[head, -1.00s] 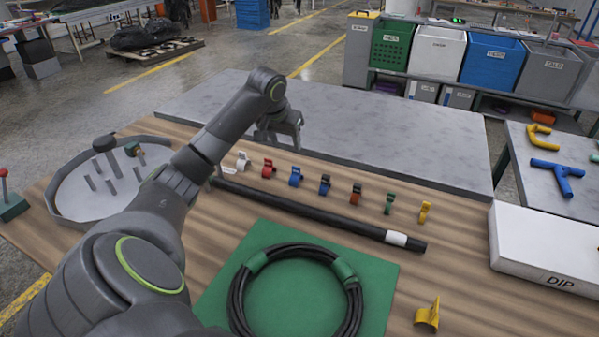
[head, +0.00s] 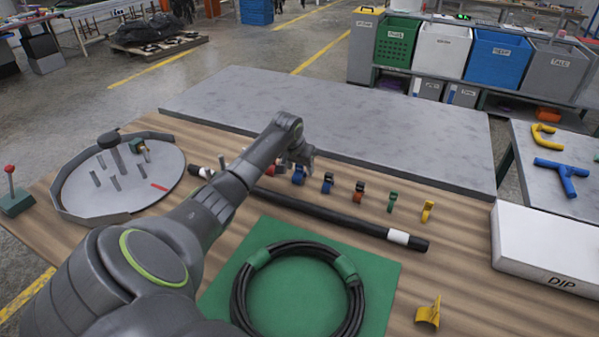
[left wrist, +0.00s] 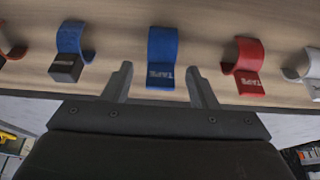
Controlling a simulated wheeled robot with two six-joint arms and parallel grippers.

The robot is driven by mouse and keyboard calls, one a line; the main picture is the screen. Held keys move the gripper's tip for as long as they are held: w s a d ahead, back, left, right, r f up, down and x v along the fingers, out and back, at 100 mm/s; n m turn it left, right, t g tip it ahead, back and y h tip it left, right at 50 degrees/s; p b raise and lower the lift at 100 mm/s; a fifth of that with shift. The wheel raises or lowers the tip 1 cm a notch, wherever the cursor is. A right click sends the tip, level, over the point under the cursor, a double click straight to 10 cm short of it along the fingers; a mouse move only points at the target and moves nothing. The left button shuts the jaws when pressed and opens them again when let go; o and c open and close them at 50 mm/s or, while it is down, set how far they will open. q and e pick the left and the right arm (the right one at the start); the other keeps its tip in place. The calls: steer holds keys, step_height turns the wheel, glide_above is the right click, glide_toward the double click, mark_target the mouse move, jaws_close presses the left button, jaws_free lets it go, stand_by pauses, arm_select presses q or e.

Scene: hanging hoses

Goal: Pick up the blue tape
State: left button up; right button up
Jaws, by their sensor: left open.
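The blue tape clip (head: 298,176) stands in the row of coloured clips on the wooden table, partly hidden behind my left gripper (head: 304,156) in the head view. In the left wrist view the blue tape (left wrist: 162,52) is a curved blue strip marked TAPE. My left gripper (left wrist: 158,76) is open there, one finger to each side of the tape, with gaps between fingers and tape. Nothing is held. My right gripper is not in view.
A red TAPE clip (left wrist: 246,66) and a blue clip with a dark block (left wrist: 72,52) flank the blue tape closely. A black hose (head: 330,213) lies in front of the row. A grey slab (head: 400,130) lies behind it.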

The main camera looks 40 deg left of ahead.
arm_select(q)
steer(key=shift+f, duration=0.1)
steer(key=c, duration=1)
steer(key=shift+c, duration=0.2)
step_height(320, 180, up, 10)
steer(key=shift+b, duration=0.3)
steer(key=shift+o, duration=1.4)
steer(key=c, duration=0.3)
steer(key=shift+c, duration=0.2)
